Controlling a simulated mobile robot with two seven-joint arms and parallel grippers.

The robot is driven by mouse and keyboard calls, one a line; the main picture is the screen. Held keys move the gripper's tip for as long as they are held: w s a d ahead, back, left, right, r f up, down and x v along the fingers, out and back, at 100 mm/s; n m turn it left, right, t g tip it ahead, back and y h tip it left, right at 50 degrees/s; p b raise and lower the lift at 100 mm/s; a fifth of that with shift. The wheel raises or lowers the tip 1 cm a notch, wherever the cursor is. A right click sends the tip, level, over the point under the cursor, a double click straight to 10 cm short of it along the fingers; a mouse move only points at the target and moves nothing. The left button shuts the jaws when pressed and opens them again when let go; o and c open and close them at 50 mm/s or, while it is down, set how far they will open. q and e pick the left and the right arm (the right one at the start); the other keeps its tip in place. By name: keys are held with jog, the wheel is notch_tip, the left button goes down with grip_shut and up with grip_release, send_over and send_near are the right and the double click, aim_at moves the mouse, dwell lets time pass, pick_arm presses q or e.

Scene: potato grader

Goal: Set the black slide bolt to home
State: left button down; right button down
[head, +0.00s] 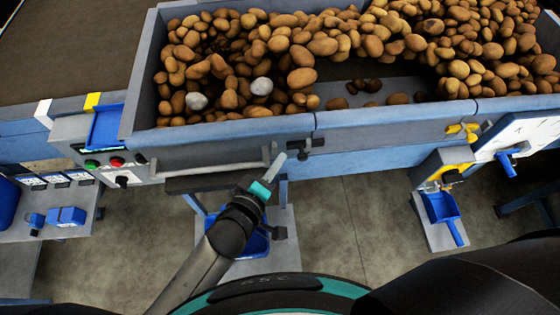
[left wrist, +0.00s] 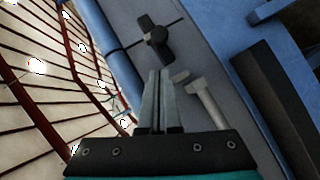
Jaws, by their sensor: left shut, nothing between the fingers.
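The black slide bolt (head: 305,146) sits on the grey front wall of the potato hopper, just right of my left gripper in the head view. In the left wrist view the black bolt (left wrist: 155,40) shows a knob-like body with a thin dark rod through it. My left gripper (head: 281,157) is shut and empty, its fingertips close to the bolt. In the left wrist view the closed fingertips (left wrist: 160,73) point at the bolt with a small gap in the picture; I cannot tell whether they touch. My right gripper is not in view.
A grey rail handle (head: 215,168) runs left of my fingers and shows in the left wrist view (left wrist: 208,108). A control box with red button (head: 117,161) stands left. The hopper (head: 215,131) holds many potatoes. A yellow valve handle (head: 462,132) and blue scoop (head: 440,207) are right.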

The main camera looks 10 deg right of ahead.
pick_arm(q)
jog(key=v, duration=1)
dwell(0.3)
